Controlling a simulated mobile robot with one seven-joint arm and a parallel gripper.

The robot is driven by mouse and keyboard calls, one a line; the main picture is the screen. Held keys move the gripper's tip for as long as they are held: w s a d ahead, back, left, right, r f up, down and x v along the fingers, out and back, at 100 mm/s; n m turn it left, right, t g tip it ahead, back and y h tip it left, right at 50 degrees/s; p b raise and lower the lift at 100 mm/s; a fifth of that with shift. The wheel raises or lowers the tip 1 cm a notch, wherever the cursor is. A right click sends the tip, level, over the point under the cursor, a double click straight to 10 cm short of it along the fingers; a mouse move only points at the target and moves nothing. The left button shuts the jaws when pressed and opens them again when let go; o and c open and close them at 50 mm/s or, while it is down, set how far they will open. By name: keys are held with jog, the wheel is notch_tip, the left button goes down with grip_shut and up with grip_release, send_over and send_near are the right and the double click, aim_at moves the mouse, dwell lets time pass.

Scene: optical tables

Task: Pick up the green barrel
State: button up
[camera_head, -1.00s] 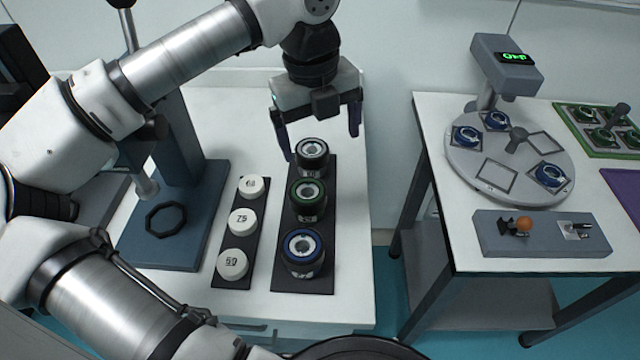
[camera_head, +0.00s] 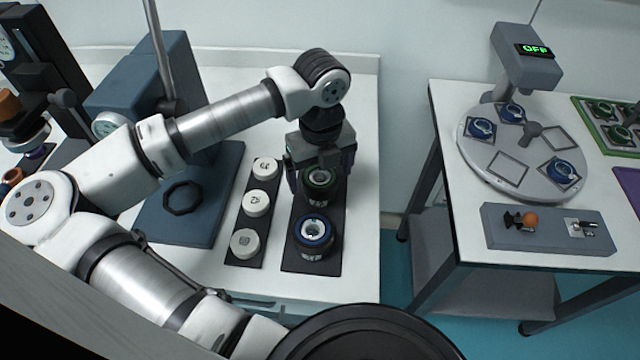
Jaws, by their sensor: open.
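The green barrel (camera_head: 319,188) is a short black cylinder with a green ring and a pale centre. It stands upright on the dark strip (camera_head: 331,262) on the left table, behind the blue-ringed barrel (camera_head: 314,236). My gripper (camera_head: 320,178) points down right at the green barrel, with one finger showing at its left and the other by its upper right. The jaws are open. I cannot tell whether the fingers touch the barrel. The third, black-and-white barrel at the back of the strip is hidden behind my gripper.
White numbered caps (camera_head: 257,203) stand on a strip to the left. A blue press base (camera_head: 190,225) lies further left. On the right table are a round turntable (camera_head: 500,185) with blue-ringed parts and a grey block (camera_head: 549,231). A gap separates the tables.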

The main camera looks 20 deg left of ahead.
jog(key=shift+f, duration=0.85)
jog(key=shift+c, duration=0.4)
jog(key=c, duration=1)
jog(key=shift+c, duration=0.3)
jog(key=shift+r, duration=0.15)
